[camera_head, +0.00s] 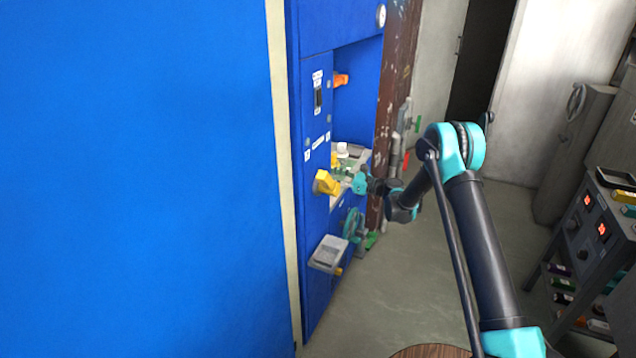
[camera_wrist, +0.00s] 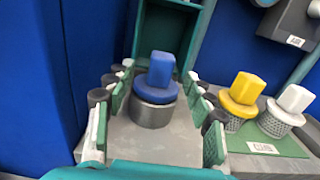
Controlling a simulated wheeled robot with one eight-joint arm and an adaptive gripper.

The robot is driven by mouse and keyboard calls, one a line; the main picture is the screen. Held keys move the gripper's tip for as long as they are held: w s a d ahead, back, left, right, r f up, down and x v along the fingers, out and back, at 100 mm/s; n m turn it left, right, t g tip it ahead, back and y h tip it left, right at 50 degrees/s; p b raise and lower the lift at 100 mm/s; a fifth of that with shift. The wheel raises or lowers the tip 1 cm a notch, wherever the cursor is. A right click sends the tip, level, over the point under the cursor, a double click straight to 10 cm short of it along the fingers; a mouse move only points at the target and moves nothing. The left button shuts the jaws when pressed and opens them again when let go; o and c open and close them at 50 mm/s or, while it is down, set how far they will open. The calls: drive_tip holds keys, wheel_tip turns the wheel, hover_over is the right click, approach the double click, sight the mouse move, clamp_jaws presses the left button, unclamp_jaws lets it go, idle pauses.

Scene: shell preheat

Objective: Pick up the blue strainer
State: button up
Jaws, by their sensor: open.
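The blue strainer (camera_wrist: 162,71) stands upright on a grey surface in the middle of the wrist view. It has a blue block-shaped handle and a blue round collar above a grey metal cup. My gripper (camera_wrist: 158,88) is open, with one finger on each side of the strainer and a visible gap on both sides. In the head view my gripper (camera_head: 361,184) reaches into the recess of the blue cabinet. I cannot make out the blue strainer in the head view.
A yellow strainer (camera_wrist: 242,90) and a white strainer (camera_wrist: 288,108) stand close on the right, on a green mat (camera_wrist: 270,139) with a label. A dark green frame (camera_wrist: 174,22) rises behind the blue strainer. A blue wall (camera_wrist: 70,60) is close on the left.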

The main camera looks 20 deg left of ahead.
drive_tip(key=shift+w+a+r, duration=0.1)
drive_tip(key=shift+w+a, duration=0.1)
drive_tip(key=shift+a, duration=1.3)
drive_tip(key=shift+w+a, duration=0.15)
drive_tip(key=shift+a, duration=1.3)
clamp_jaws()
